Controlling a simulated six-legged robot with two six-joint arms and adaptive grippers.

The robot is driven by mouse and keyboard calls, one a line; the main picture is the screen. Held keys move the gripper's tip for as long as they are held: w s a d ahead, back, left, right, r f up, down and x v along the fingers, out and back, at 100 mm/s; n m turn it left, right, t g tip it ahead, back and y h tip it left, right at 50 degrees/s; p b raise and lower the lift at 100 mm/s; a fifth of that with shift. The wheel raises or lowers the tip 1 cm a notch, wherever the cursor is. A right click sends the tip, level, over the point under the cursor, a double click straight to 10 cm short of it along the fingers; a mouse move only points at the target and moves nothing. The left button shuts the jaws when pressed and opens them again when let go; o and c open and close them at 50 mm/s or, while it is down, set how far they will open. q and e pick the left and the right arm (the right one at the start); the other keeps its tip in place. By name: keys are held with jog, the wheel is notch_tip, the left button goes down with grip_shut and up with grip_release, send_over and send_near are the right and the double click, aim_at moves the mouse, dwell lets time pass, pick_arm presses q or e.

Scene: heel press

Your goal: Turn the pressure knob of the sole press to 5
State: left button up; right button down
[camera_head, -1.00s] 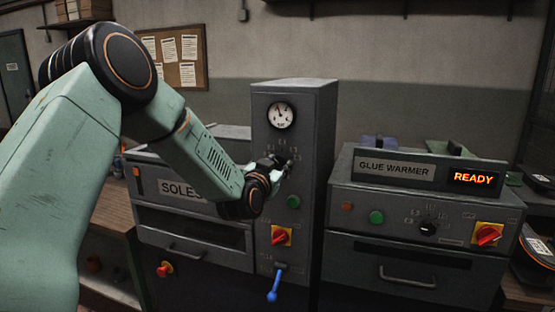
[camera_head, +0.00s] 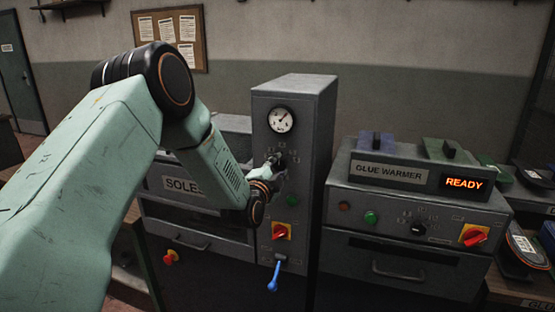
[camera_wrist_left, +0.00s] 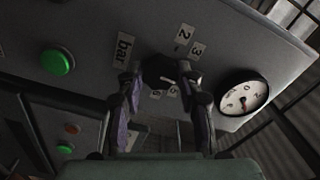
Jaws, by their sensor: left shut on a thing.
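The sole press has a tall grey control column (camera_head: 322,120) with a round white pressure gauge (camera_head: 281,119) near its top. Below the gauge, my left gripper (camera_head: 274,163) reaches the dial and covers most of it in the head view. In the left wrist view the dark pressure knob (camera_wrist_left: 157,70) sits between the two fingers of my left gripper (camera_wrist_left: 160,78), which is shut on it. Printed labels 2, 3 and bar show around the knob; the knob's pointer cannot be made out. The gauge (camera_wrist_left: 242,93) also shows there. My right gripper is not in view.
Below the dial are a green button (camera_head: 292,200), a red-and-yellow switch (camera_head: 281,231) and a blue-handled lever (camera_head: 274,276). The glue warmer (camera_head: 425,258), its display reading READY, stands to the right. The SOLES unit (camera_head: 190,222) is at the left, partly behind my arm.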

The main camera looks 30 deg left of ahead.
pick_arm(q)
jog(key=m+p, duration=0.3)
jog(key=m, duration=0.1)
jog(key=shift+r, duration=0.2)
jog(key=shift+f+m+p, duration=0.1)
jog(key=shift+m+p, duration=0.5)
jog(key=shift+m, duration=0.4)
jog(key=o, duration=1.2)
jog(key=shift+f, duration=0.1)
jog(key=shift+c, duration=0.2)
jog(key=v, duration=1.2)
jog(key=shift+a, duration=0.1)
